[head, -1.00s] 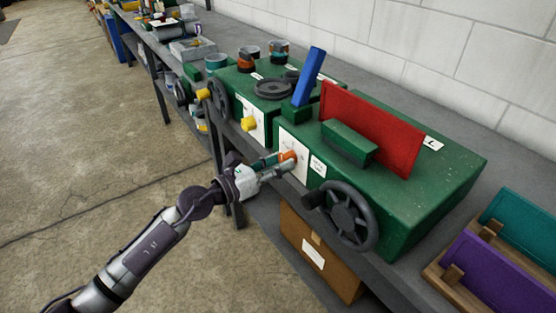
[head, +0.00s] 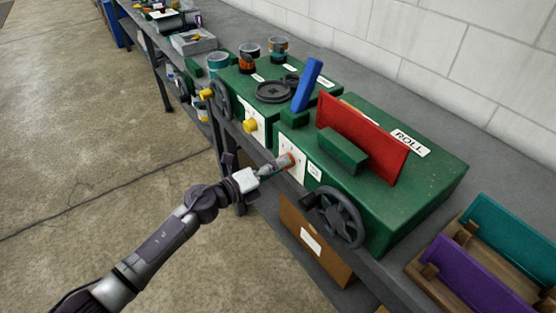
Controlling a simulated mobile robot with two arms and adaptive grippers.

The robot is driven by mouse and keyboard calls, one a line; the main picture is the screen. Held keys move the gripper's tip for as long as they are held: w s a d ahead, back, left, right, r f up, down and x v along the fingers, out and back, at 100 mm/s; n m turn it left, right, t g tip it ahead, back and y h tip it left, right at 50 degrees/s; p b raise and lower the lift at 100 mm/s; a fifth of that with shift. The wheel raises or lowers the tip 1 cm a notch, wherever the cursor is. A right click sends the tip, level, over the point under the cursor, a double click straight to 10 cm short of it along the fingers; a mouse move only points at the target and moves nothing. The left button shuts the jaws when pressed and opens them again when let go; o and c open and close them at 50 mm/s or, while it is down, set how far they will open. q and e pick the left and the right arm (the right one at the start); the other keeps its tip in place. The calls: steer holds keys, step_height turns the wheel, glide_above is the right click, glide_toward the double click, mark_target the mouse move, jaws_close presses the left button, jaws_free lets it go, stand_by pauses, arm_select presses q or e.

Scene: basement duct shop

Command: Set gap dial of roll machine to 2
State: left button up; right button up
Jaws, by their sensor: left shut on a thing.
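The roll machine (head: 425,178) is a green box on the grey bench, with a label reading ROLL on top. A red plate (head: 362,138) stands on it, with a blue lever (head: 308,86) at its left end. The orange gap dial (head: 287,161) sits on a white panel (head: 292,175) on its front face. My left gripper (head: 283,163) is shut on the dial, its fingers reaching in from the left. The fingers partly hide the dial, and its marks are too small to read. My right gripper is not in view.
A dark handwheel (head: 340,217) sticks out from the machine's front, right of my gripper. Another green machine with a yellow knob (head: 250,126) stands to the left. A wooden rack (head: 463,273) with teal and purple plates is at right. Open floor lies left.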

arm_select(q)
steer(key=shift+r+n+p, duration=0.1)
steer(key=shift+n+p, duration=0.25)
steer(key=shift+n, duration=0.25)
steer(key=o, duration=1.2)
steer(key=shift+c, duration=0.2)
steer(key=shift+a, duration=0.15)
steer(key=v, duration=1.1)
steer(key=shift+s+a, duration=0.2)
steer(key=shift+a, duration=0.1)
